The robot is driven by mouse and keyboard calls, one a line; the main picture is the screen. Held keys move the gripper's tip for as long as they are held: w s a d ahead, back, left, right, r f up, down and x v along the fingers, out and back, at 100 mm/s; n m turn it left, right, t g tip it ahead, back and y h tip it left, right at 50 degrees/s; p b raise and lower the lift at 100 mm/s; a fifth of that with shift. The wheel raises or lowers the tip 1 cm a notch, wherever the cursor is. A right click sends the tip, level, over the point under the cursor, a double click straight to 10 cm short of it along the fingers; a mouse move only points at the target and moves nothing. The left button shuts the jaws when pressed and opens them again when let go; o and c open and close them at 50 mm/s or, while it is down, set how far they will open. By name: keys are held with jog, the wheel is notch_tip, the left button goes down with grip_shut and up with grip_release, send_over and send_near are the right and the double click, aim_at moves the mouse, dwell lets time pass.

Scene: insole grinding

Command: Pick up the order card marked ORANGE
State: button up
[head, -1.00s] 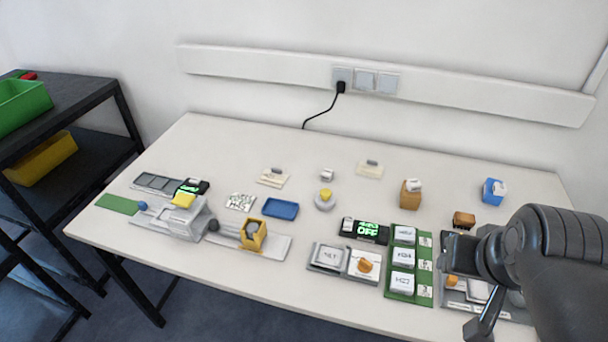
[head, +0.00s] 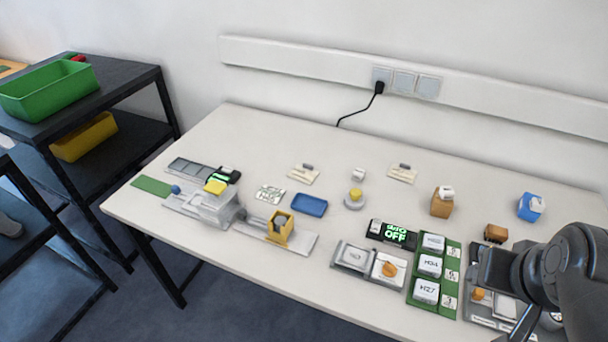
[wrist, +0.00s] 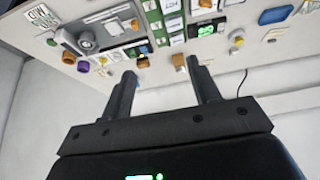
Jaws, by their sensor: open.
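Two cream cards with grey clips, a left one (head: 303,174) and a right one (head: 402,173), lie flat at the back of the white table (head: 240,125). A white card with dark print (head: 270,194) lies left of a blue tray. I cannot read the word ORANGE on any card. My gripper (wrist: 165,88) is open and empty in the wrist view, its two dark fingers apart. In the head view my arm is at the right edge, far from the cards, its fingertips hard to make out.
The blue tray (head: 309,204) and a yellow-topped round piece (head: 355,198) stand mid-table. An orange-brown block (head: 442,203) and a blue block (head: 530,207) stand at the right. Grey machines line the front. A dark shelf with a green bin (head: 48,92) stands left.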

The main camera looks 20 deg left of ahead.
jog(key=o, duration=0.9)
jog(key=w+a+r, duration=0.3)
jog(key=w, duration=0.4)
jog(key=w+a+r, duration=0.2)
jog(key=w+a, duration=0.1)
jog(key=w, duration=0.5)
jog(key=m+g, duration=0.1)
send_over(308, 165)
jog(key=s, duration=0.4)
notch_tip(308, 165, down, 24)
jog(key=x, duration=1)
jog(key=shift+s+a+f, duration=0.1)
jog(key=shift+s+f, duration=0.05)
jog(key=shift+f, duration=0.1)
